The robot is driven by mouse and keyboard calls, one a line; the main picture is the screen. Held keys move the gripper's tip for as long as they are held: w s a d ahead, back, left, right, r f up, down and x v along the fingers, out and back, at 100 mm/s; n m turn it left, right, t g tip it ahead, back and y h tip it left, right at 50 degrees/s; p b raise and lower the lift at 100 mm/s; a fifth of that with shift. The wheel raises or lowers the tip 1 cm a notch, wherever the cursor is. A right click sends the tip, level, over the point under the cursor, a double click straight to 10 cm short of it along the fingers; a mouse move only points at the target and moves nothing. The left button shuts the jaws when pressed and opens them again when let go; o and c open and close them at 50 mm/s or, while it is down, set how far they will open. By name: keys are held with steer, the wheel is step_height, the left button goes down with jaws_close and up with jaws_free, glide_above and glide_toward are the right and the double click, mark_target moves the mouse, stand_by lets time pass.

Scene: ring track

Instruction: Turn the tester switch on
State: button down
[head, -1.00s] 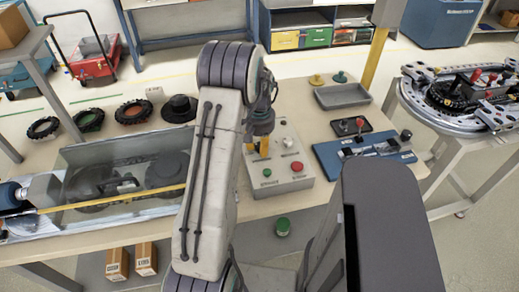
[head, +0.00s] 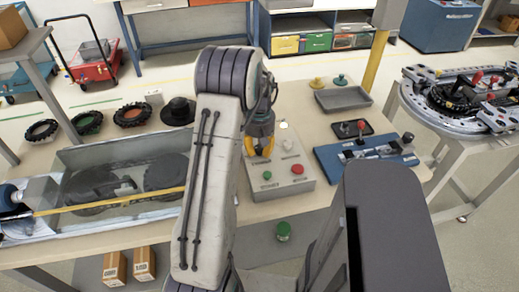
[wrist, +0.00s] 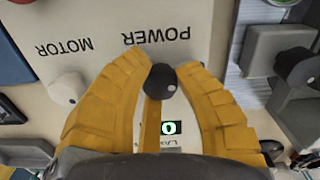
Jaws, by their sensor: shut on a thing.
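The grey tester box (head: 290,187) sits near the table's front edge, with a green button, a red button (head: 297,169) and a white knob. In the wrist view its panel (wrist: 110,18) reads upside down, with POWER beside a dark knob-like switch (wrist: 161,82) and MOTOR beside a white knob (wrist: 67,88). My gripper (head: 258,157) is low over the box's back left. In the wrist view its yellow fingers (wrist: 163,68) are closed around the dark POWER switch. A small display (wrist: 172,127) shows a green-lit 0. The switch is hidden in the head view.
Left of the box stands a clear-covered machine (head: 130,190) with a yellow bar. A blue fixture (head: 365,160) with levers is on the right. A grey tray (head: 343,97) and rubber rings (head: 88,122) lie farther back.

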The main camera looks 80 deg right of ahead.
mark_target(259, 147)
stand_by(0.3)
steer(key=c, duration=0.9)
jaws_free()
step_height(259, 147, up, 12)
stand_by(0.8)
